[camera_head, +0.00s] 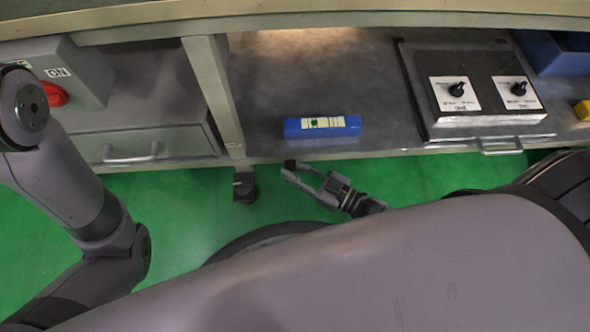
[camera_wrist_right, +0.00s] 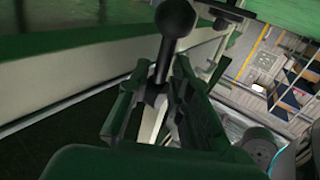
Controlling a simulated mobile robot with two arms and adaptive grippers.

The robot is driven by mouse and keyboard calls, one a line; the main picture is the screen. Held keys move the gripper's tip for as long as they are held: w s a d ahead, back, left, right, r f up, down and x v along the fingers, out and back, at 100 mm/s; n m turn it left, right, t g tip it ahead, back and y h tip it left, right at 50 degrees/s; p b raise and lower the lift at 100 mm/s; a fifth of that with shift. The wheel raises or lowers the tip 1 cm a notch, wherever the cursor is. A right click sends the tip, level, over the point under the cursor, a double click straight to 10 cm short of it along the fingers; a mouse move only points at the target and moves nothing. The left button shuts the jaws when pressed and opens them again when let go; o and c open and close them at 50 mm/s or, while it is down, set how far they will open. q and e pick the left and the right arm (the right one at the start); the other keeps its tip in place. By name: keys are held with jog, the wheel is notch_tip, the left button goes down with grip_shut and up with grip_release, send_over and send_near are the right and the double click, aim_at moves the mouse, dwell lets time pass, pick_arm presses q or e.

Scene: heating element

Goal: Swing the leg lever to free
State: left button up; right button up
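A lever with a black ball knob (camera_wrist_right: 175,18) and a thin shaft stands up in the right wrist view. My right gripper (camera_wrist_right: 153,98) has a finger on each side of the shaft, below the knob. I cannot tell whether the fingers press on it. In the head view my right gripper (camera_head: 300,175) is just below the bench's front edge, right of a bench leg's black foot (camera_head: 244,187). A small dark shape at its fingertips may be the knob. The rest of the lever is hidden there. My left gripper is out of view.
On the lower shelf (camera_head: 290,80) are a blue box (camera_head: 322,126) and a panel with two dials (camera_head: 485,92). A grey cabinet with a red switch (camera_head: 52,94) and a drawer (camera_head: 150,148) stand left. Green floor (camera_head: 200,210) is clear below.

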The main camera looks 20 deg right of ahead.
jog(key=shift+c, duration=0.2)
grip_shut()
dwell(0.4)
